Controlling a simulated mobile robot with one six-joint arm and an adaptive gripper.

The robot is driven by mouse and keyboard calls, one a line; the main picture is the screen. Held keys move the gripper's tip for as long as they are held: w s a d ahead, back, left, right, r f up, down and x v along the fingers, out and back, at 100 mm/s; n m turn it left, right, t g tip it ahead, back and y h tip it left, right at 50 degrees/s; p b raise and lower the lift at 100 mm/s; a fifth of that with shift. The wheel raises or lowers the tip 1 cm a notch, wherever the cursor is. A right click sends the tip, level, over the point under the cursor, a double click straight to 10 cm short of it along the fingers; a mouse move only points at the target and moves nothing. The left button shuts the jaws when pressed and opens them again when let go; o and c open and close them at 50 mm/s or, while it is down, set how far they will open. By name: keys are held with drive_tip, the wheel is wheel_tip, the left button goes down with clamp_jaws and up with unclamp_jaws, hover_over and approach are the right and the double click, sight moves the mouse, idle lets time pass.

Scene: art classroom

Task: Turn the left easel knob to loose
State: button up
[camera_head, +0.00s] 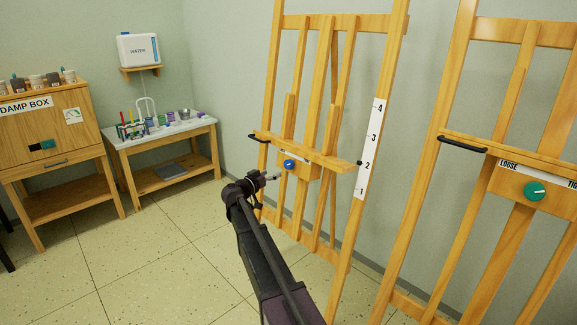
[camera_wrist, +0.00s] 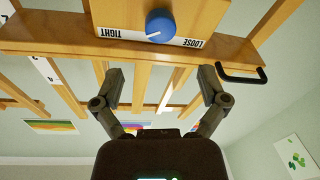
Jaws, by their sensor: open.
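The left easel (camera_head: 318,60) is wooden, with a blue knob (camera_head: 289,164) on a block below its ledge. In the wrist view, which looks upside down, the blue knob (camera_wrist: 160,25) sits on a plate (camera_wrist: 178,41) lettered TIGHT on the left and LOOSE on the right. The knob's white pointer line slants toward the TIGHT side. My gripper (camera_head: 274,177) is just left of and below the knob in the head view. In the wrist view my gripper (camera_wrist: 161,78) has its two fingers spread wide, empty and apart from the knob.
A black handle (camera_wrist: 241,76) sticks out from the left easel's ledge. A second easel (camera_head: 455,65) with a green knob (camera_head: 535,190) stands at right. A damp box (camera_head: 50,130) and a supply table (camera_head: 160,135) stand at left. The floor (camera_head: 170,260) between is clear.

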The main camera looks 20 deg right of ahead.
sight(287, 165)
drive_tip(key=x, duration=1)
drive_tip(key=c, duration=1.1)
